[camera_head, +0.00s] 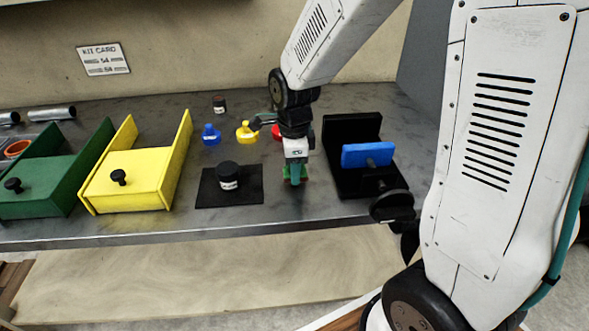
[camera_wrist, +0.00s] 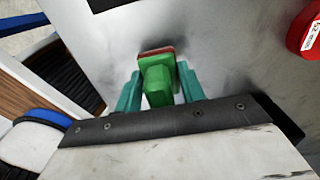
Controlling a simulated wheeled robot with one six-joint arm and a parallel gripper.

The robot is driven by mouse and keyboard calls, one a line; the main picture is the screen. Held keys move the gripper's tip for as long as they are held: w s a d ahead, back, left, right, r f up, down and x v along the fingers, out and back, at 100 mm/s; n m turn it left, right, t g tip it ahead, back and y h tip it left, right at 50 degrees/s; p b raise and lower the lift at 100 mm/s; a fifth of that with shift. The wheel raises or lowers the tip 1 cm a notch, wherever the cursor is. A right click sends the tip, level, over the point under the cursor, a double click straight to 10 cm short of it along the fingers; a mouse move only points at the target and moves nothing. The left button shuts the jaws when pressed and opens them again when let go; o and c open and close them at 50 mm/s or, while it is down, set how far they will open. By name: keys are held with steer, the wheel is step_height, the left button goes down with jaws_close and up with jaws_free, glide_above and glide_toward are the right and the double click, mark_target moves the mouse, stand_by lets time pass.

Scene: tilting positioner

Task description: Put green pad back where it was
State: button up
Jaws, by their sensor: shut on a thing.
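The green pad (camera_wrist: 157,84) is between the two teal fingers of my gripper (camera_wrist: 160,88) in the wrist view, with a reddish-brown face at its far end. In the head view my gripper (camera_head: 295,173) points down over the table, and a little of the green pad (camera_head: 304,170) shows beside the fingers. It is between the black mat and the black positioner. I cannot tell whether the pad touches the table. The black tilting positioner (camera_head: 351,128) stands to the right, with a blue block (camera_head: 367,155) on it.
A black jar (camera_head: 228,173) stands on a black mat (camera_head: 250,196) to the left. Yellow (camera_head: 140,180) and green (camera_head: 45,185) drawers stand farther left. Blue (camera_head: 210,135), yellow (camera_head: 245,133) and red (camera_head: 277,132) items stand behind. The table front (camera_head: 290,222) is bare near my gripper.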

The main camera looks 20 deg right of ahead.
steer(key=shift+f, duration=0.85)
steer(key=o, duration=1)
steer(key=shift+f, duration=0.15)
